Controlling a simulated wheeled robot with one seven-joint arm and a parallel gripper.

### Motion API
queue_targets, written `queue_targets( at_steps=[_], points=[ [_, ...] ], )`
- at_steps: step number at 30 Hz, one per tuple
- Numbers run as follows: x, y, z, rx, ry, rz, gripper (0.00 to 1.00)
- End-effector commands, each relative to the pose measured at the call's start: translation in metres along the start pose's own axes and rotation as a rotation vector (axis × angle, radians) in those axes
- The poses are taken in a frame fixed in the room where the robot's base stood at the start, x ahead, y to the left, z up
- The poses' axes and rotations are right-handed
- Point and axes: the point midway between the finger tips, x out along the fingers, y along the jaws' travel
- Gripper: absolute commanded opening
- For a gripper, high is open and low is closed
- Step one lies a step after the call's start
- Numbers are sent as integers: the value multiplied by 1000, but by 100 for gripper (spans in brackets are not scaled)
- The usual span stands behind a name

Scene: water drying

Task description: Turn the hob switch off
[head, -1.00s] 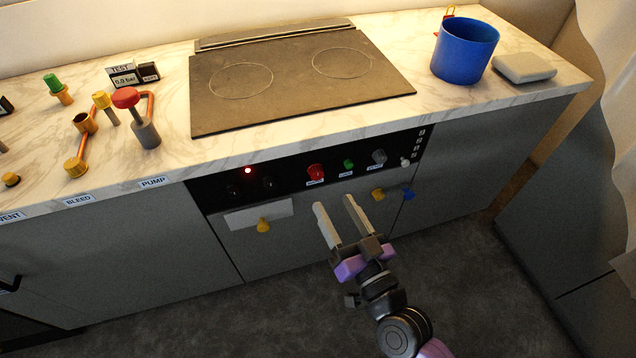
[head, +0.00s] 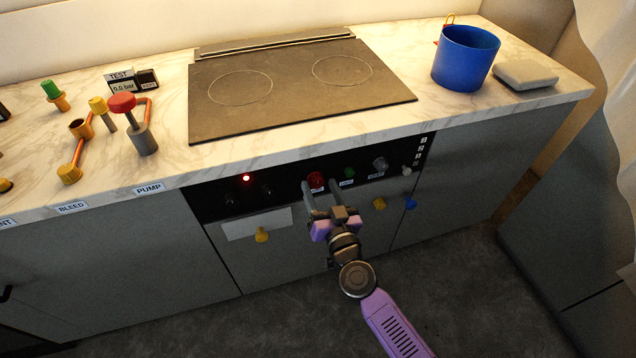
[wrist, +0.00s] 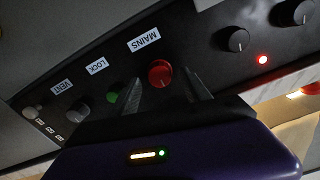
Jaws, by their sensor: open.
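The hob (head: 300,92) is a dark plate with two ring marks, set in the marble worktop. Below it is a black control panel (head: 215,190). A red knob (head: 316,181), also in the wrist view (wrist: 160,73), has the label MAINS beside it. My gripper (head: 321,186) is open at the panel. In the wrist view my gripper (wrist: 165,85) has one finger on either side of the red knob; I cannot tell whether they touch it. A red lamp (head: 246,178) glows near two black knobs (wrist: 234,39). No label reading hob is legible.
A green button (wrist: 113,97), labelled LOCK, and a grey knob (wrist: 79,110), labelled VENT, sit close beside the red knob. A blue pot (head: 464,62) stands right of the hob.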

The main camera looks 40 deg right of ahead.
Motion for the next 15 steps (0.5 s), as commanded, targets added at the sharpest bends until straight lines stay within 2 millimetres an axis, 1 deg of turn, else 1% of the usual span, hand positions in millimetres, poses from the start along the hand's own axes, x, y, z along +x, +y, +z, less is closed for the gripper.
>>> queue_targets(
  at_steps=[1, 3, 6, 15],
  points=[
    [7, 0, 0, -1, 1, 0, 55],
    [14, 0, 1, 1, 0, -1, 55],
    [21, -1, 0, 0, 0, -2, 55],
    [24, 0, 0, -1, -1, -1, 55]
  ],
)
